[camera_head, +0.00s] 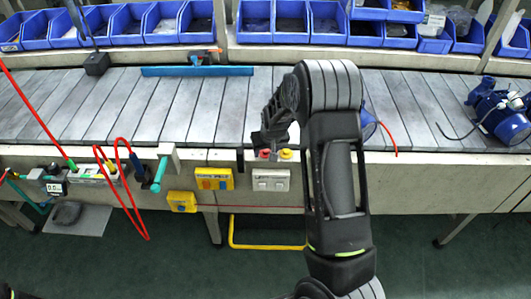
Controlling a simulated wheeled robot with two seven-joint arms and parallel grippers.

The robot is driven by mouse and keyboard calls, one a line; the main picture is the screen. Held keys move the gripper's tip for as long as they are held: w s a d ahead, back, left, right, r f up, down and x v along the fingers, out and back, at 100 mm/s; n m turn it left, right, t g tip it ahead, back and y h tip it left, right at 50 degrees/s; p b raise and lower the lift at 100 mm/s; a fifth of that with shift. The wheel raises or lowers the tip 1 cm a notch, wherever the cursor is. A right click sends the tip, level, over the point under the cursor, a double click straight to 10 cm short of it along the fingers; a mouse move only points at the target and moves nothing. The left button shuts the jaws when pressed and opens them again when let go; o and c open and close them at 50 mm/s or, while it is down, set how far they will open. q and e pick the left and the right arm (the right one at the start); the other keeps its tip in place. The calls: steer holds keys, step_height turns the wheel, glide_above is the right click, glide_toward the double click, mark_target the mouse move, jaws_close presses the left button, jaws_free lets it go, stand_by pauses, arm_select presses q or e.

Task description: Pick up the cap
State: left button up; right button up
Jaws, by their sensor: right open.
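My right arm reaches up through the middle of the head view and over the conveyor's near edge. Its gripper (272,132) is open and points down, just above the edge near the red and yellow buttons. I cannot make out the cap for certain. A small pale patch (294,132) shows just right of the gripper, partly hidden by my arm, and I cannot tell what it is. A blue part (368,122) with a red cable shows behind my forearm, mostly hidden. My left gripper is not in view.
The slatted conveyor (200,105) runs across the view. A blue pump (500,112) stands on it at the right. Blue bins (205,28) line the back. A teal bar (198,71) lies at the rear. Red cables and a teal-handled tool (159,172) hang at the front left.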

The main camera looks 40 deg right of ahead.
mark_target(266, 152)
steer(key=shift+c, duration=0.4)
steer(key=c, duration=1)
steer(key=shift+r, duration=0.1)
step_height(266, 152, up, 10)
steer(key=shift+f+b, duration=0.1)
steer(key=shift+b, duration=0.6)
